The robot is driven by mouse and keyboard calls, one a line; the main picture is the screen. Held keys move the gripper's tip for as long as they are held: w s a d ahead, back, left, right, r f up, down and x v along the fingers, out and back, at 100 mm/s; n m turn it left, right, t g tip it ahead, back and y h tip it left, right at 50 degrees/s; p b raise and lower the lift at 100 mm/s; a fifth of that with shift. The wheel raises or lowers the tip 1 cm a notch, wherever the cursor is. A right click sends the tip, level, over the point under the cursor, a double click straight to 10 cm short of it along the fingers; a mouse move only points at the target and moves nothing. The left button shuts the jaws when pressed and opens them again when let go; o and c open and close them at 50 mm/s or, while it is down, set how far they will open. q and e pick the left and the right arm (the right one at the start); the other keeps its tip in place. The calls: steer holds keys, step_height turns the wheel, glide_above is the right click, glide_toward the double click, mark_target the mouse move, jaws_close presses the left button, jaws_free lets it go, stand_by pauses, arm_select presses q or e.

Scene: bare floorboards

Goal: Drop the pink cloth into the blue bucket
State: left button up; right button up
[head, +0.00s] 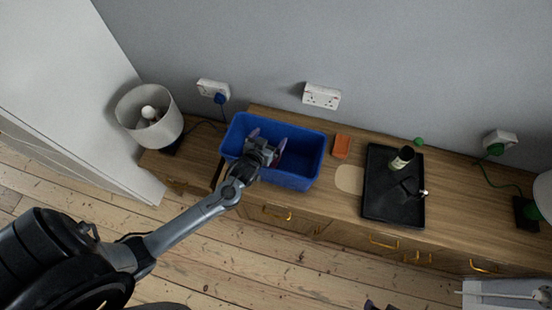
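The blue bucket (308,182) is a rectangular tub standing on the wooden cabinet top against the wall. My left gripper (268,142) is over the bucket's opening, pointing down. Its two fingers look spread apart, with a pinkish-purple tint on both sides. No pink cloth can be clearly made out; the bucket's floor under the gripper is partly hidden. Only the tip of my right gripper (376,305) shows at the bottom edge, too little to tell its state.
A white lamp (149,117) stands left of the bucket. An orange block (342,146) lies just right of it. A black tray (380,207) holds a bottle (402,158) and a dark item. Sockets and cables line the wall. Bare floorboards lie in front.

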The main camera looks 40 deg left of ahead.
arm_select(q)
steer(key=v, duration=1.1)
steer(key=shift+b, duration=0.3)
steer(key=s+d+r+g+h+p, duration=0.1)
steer(key=d+r+p, duration=0.1)
steer(key=r+p, duration=0.35)
steer(key=s+d+r+g+h+p, duration=0.1)
steer(key=s+d+r+p, duration=0.1)
steer(key=r+p, duration=0.4)
steer(key=s+d+r+m+g, duration=0.1)
steer(key=s+d+m+g, duration=0.1)
steer(key=s, duration=0.3)
steer(key=s+d+r+m+g+h, duration=0.1)
steer(key=s+d+m+g, duration=0.1)
steer(key=s+g, duration=0.3)
steer(key=shift+s+r+m, duration=0.3)
steer(key=shift+s+m, duration=0.1)
steer(key=shift+s, duration=0.35)
